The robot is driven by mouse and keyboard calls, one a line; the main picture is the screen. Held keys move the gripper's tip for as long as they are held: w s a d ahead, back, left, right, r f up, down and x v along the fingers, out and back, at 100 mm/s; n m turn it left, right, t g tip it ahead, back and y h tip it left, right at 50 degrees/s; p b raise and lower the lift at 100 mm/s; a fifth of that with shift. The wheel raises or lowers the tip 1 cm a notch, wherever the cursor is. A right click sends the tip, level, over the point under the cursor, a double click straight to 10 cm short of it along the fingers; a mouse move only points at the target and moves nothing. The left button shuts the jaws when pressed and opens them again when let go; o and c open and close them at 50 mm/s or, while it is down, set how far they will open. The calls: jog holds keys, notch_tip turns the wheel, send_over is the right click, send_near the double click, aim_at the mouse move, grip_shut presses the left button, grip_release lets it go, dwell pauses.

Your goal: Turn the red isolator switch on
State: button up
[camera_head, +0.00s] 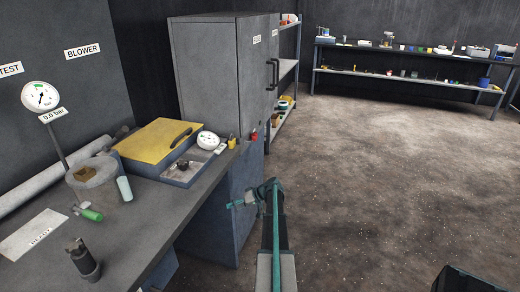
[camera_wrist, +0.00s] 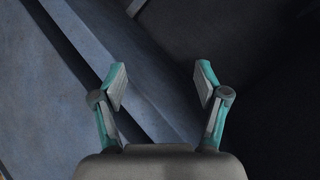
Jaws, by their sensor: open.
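A small red item (camera_head: 254,135) shows at the lower front of the grey cabinet, just past the bench end. It may be the red isolator switch, but it is too small for me to tell its form or position. My gripper (camera_head: 240,203) is in front of the blue-grey bench end, below and nearer than the red item and apart from it. In the wrist view my gripper (camera_wrist: 162,83) is open with nothing between its teal and grey fingers. No red item shows in the wrist view.
The bench (camera_head: 130,235) at left holds a yellow-topped box (camera_head: 153,140), gauges, a green-handled tool (camera_head: 88,212) and a dark cylinder (camera_head: 82,260). The tall grey cabinet (camera_head: 205,70) stands behind it. Shelves line the back. The floor (camera_head: 390,180) at right is clear.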

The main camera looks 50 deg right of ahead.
jog(key=d+r+n+t+b, duration=0.1)
jog(key=d+r+t, duration=0.1)
jog(key=d+r, duration=0.45)
jog(key=d+r+n+t+b, duration=0.1)
jog(key=d+r+n+t, duration=0.15)
jog(key=d, duration=0.65)
jog(key=n+t, duration=0.4)
send_near(257, 138)
jog(key=shift+g, duration=0.25)
jog(key=x, duration=0.9)
jog(key=shift+w+a+r, duration=0.3)
jog(key=shift+r, duration=0.05)
jog(key=shift+c, duration=0.2)
jog(key=c, duration=1.1)
